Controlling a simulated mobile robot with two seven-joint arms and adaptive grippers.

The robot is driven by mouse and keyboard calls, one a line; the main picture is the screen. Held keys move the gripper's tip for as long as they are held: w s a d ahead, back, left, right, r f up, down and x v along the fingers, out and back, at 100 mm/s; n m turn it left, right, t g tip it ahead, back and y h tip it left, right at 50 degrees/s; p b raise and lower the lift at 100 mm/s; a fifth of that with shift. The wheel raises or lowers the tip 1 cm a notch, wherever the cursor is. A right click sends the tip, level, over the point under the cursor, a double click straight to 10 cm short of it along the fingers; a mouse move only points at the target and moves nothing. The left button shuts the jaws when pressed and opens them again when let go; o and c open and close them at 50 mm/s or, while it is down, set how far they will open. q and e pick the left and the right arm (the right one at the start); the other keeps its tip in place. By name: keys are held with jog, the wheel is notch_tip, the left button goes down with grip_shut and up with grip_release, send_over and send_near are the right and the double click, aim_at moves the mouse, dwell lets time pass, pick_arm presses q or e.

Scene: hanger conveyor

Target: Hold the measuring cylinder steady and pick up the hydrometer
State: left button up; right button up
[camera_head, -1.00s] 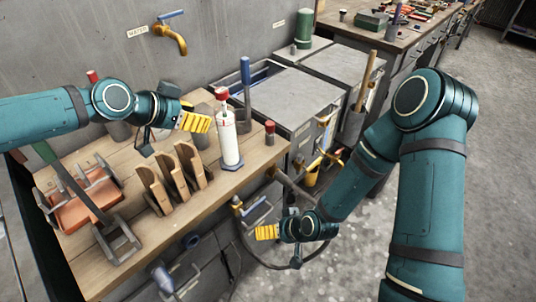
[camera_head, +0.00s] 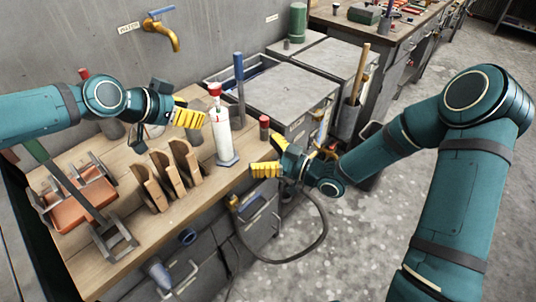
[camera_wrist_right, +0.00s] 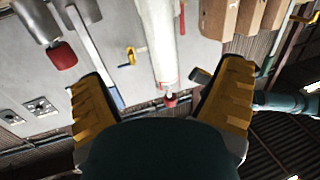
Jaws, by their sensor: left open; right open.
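The measuring cylinder (camera_head: 222,143) is a tall white tube standing upright on a grey base near the bench's right end. A red-topped piece, seemingly the hydrometer (camera_head: 214,90), sticks out of its top. My left gripper (camera_head: 190,117) is open, just left of the cylinder's upper part and apart from it. My right gripper (camera_head: 266,169) is open and empty at the bench's front edge, right of and lower than the cylinder. In the right wrist view the cylinder (camera_wrist_right: 158,38) appears between the open yellow fingers, further off, with the red top (camera_wrist_right: 170,100) beyond; the hydrometer's lower part is unclear.
The wooden bench (camera_head: 150,235) carries upright wooden holders (camera_head: 165,180) left of the cylinder and a metal-and-orange frame (camera_head: 82,205) further left. A red-capped dark bottle (camera_head: 264,130) and a blue-handled tool (camera_head: 239,85) stand near the cylinder. A brass tap (camera_head: 161,32) is on the wall.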

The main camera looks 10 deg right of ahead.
aim_at(231, 141)
jog(key=x, duration=1.2)
